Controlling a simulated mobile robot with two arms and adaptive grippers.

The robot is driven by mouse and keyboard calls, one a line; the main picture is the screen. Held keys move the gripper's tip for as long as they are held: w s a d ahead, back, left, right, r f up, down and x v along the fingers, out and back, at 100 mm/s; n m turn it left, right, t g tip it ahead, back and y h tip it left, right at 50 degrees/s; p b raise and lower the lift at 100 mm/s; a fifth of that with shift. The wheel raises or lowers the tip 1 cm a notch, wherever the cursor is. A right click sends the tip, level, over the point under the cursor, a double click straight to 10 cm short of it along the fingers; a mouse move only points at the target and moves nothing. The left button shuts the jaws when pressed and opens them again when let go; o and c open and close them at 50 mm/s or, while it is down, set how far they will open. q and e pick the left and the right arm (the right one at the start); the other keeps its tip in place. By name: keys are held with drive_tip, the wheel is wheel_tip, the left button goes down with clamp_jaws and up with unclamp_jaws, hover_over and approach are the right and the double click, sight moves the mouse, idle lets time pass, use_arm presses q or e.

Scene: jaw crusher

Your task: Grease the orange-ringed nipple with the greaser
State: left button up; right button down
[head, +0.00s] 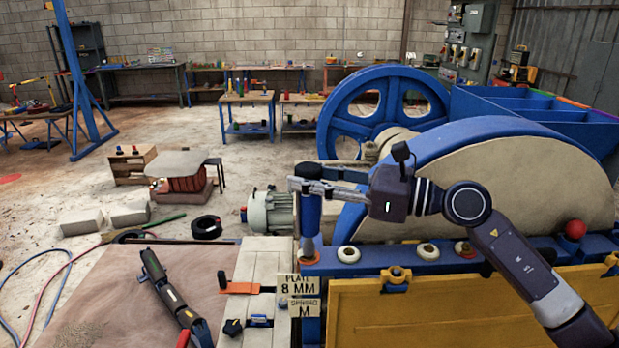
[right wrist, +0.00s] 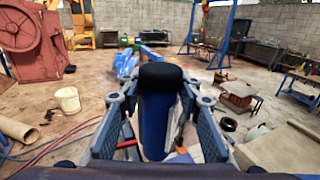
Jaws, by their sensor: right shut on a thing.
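The greaser (head: 310,214) is a blue upright cylinder in the head view. My right gripper (head: 312,187) is shut around its upper part. In the right wrist view the greaser (right wrist: 156,115) shows its black top and blue body between the two fingers (right wrist: 157,110). Its lower end is at the orange ring (head: 308,258) on the blue beam. The nipple inside that ring is hidden by the greaser, and I cannot tell whether they touch.
More ringed fittings, including a cream one (head: 348,254) and a red-ringed one (head: 465,249), sit along the blue beam. A red ball (head: 575,229) is at its right. A sign (head: 298,285) stands below the greaser. The big wheel guard (head: 480,185) rises behind my right arm.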

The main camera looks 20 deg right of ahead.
drive_tip(key=shift+r, duration=0.25)
drive_tip(key=shift+r+p, duration=0.6)
drive_tip(key=shift+r, duration=0.05)
drive_tip(key=shift+f+b, duration=0.85)
drive_tip(key=shift+f, duration=0.05)
idle(0.4)
drive_tip(key=shift+r, duration=0.25)
drive_tip(key=shift+r+p, duration=0.6)
drive_tip(key=shift+r, duration=0.05)
drive_tip(key=shift+r+p, duration=2.1)
drive_tip(key=shift+r, duration=0.9)
